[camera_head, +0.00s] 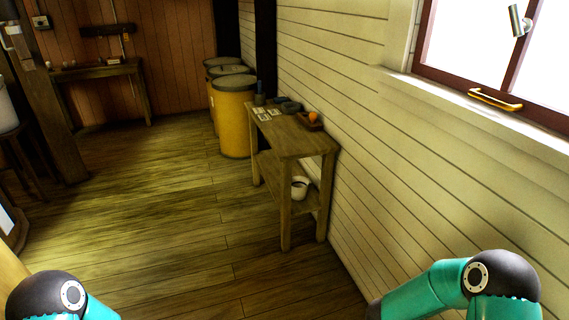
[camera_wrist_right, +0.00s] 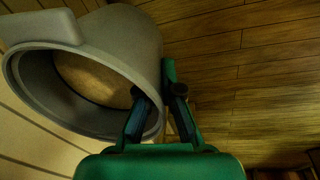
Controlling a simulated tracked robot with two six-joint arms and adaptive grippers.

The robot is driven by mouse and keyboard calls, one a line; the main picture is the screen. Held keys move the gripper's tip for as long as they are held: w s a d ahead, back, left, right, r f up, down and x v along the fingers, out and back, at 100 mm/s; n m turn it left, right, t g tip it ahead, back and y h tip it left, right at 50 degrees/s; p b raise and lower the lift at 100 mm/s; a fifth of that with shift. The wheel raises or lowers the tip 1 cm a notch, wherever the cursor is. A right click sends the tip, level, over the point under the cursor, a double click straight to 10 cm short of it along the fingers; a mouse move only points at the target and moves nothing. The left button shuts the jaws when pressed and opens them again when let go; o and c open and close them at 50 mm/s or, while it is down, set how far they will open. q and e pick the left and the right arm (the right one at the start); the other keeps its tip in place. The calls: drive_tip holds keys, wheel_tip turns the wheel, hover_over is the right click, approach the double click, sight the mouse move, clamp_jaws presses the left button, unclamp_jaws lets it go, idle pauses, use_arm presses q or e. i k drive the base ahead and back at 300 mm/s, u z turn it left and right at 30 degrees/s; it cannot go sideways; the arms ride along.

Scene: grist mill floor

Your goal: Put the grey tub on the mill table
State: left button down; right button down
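The grey tub (camera_wrist_right: 135,35) fills the upper left of the right wrist view, tilted with its open mouth towards the camera. My right gripper (camera_wrist_right: 160,95) is on its rim, one finger inside the mouth and the other outside, with the tub's wall pinched between them. The tub is not seen in the head view. A wooden two-tier table (camera_head: 290,138) stands against the plank wall in the head view; I cannot tell for sure if it is the mill table. Only the arm links show in the head view; my left gripper is out of view.
The wooden table holds papers, dark dishes and a small tray with an orange item (camera_head: 311,120); a white pot (camera_head: 299,187) sits on its lower shelf. Yellow barrels (camera_head: 234,118) stand beyond. Another table (camera_head: 97,70) is at the far left. The floor between is clear.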

sight(295, 141)
drive_tip(key=z, duration=0.05)
drive_tip(key=i, duration=2.35)
drive_tip(key=u, duration=0.45)
